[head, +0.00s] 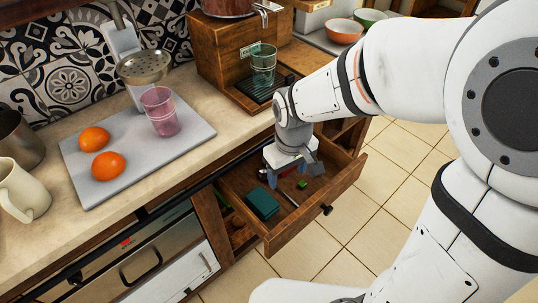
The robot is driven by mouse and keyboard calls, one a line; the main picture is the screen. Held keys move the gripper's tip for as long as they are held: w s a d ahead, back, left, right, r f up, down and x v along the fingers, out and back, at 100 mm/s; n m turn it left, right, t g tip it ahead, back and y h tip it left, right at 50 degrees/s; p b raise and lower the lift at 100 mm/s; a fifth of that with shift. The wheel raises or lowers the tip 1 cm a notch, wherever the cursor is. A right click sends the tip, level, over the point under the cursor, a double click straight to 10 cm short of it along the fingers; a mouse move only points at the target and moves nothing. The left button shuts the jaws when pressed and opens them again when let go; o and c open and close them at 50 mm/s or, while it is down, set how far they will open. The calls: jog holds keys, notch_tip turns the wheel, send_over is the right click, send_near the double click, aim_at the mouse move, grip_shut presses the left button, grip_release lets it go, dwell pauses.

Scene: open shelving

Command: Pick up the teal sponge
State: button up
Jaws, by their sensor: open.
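The teal sponge (263,204) lies in the open wooden drawer (322,205), toward its front left part. My gripper (276,178) is over the drawer, pointing down, above and slightly right of the sponge. Its fingers are open and small in this view. No sponge shows between them. The exact height of the fingertips over the drawer floor cannot be told.
Small green (302,184) and red items lie in the drawer near my gripper. The drawer walls stand around the sponge. The counter above holds a grey board (190,150) with two oranges (108,166) and a pink glass (160,112).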

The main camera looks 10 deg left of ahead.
jog(key=n+b, duration=0.2)
send_over(266, 203)
jog(key=shift+g, duration=0.3)
jog(key=f, duration=0.7)
jog(key=shift+s, duration=0.3)
notch_tip(266, 203, down, 2)
jog(key=shift+f, duration=0.25)
jog(key=f+b, duration=0.2)
jog(key=f, duration=0.3)
jog(key=shift+w+f, duration=0.1)
jog(key=shift+w, duration=0.1)
jog(key=c, duration=0.7)
notch_tip(266, 203, up, 10)
jog(key=p, duration=0.2)
jog(key=shift+p, duration=0.4)
jog(key=shift+c, duration=0.2)
